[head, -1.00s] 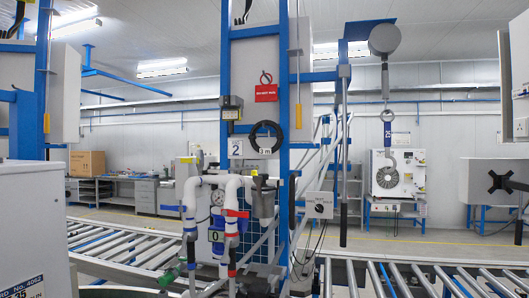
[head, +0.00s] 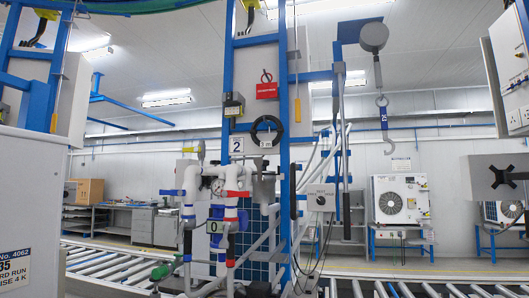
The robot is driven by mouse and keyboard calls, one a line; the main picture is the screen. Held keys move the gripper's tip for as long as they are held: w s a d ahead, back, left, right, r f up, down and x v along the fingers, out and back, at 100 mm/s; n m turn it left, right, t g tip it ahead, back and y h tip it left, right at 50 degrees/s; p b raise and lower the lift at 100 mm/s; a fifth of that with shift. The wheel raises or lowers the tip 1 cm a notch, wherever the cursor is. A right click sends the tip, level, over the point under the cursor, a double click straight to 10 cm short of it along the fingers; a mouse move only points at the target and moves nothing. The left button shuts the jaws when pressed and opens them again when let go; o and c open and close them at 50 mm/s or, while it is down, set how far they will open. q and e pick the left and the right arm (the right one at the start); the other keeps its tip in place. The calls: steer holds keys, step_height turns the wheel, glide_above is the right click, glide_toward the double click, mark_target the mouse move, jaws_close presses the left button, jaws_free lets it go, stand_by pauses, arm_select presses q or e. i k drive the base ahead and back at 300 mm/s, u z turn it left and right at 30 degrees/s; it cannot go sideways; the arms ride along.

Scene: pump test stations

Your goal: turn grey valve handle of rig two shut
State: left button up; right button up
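Rig two is the blue-framed station with the number 2 plate (head: 236,144) in the middle of the head view. White pipes (head: 190,185) with red and blue bands run down its front. A small grey lever with a yellowish end (head: 192,150) shows at the upper left of the pipes; I cannot tell for sure that it is the grey valve handle. A green handle (head: 165,270) sits low on the left. Neither of my grippers is in view.
Roller conveyors (head: 110,262) run across behind and to the right of the rig. A grey cabinet (head: 30,215) fills the left edge. A hook (head: 382,101) hangs at the right. A grey switch box (head: 320,197) is right of the pipes.

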mark_target(242, 159)
steer(key=k, duration=1.3)
steer(key=z, duration=0.6)
steer(key=i, duration=0.65)
steer(key=z, duration=0.4)
steer(key=i, duration=1.3)
steer(key=u, duration=0.65)
